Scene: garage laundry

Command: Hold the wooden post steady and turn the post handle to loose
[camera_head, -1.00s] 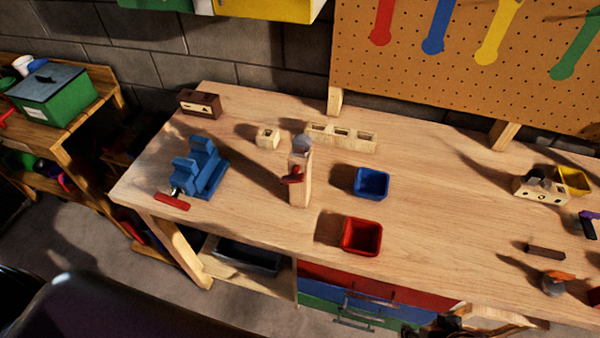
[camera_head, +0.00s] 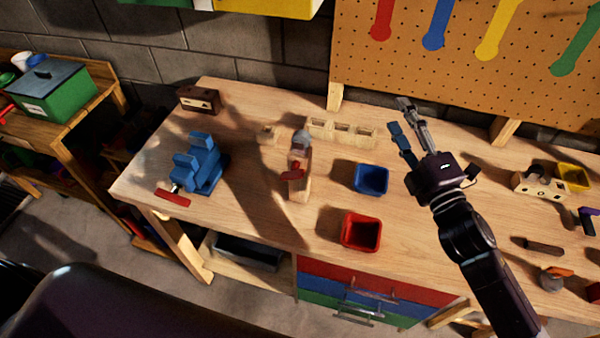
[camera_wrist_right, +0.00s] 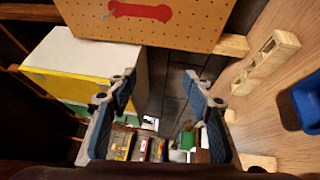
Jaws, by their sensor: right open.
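The wooden post (camera_head: 299,184) stands upright on the workbench, left of the blue and red bins. Its red post handle (camera_head: 292,175) sits on its side, and a grey rounded piece (camera_head: 301,138) is at its top. My right gripper (camera_head: 405,122) is open and empty above the bench, to the right of the post and well apart from it. In the right wrist view its two fingers (camera_wrist_right: 160,108) are spread with nothing between them. The post does not clearly show there. My left gripper is not in view.
A blue vise (camera_head: 203,165) with a red handle stands at the bench's left. A blue bin (camera_head: 371,179) and a red bin (camera_head: 360,232) lie right of the post. A wooden block with square openings (camera_head: 341,131) is behind it. The pegboard (camera_head: 470,70) rises behind.

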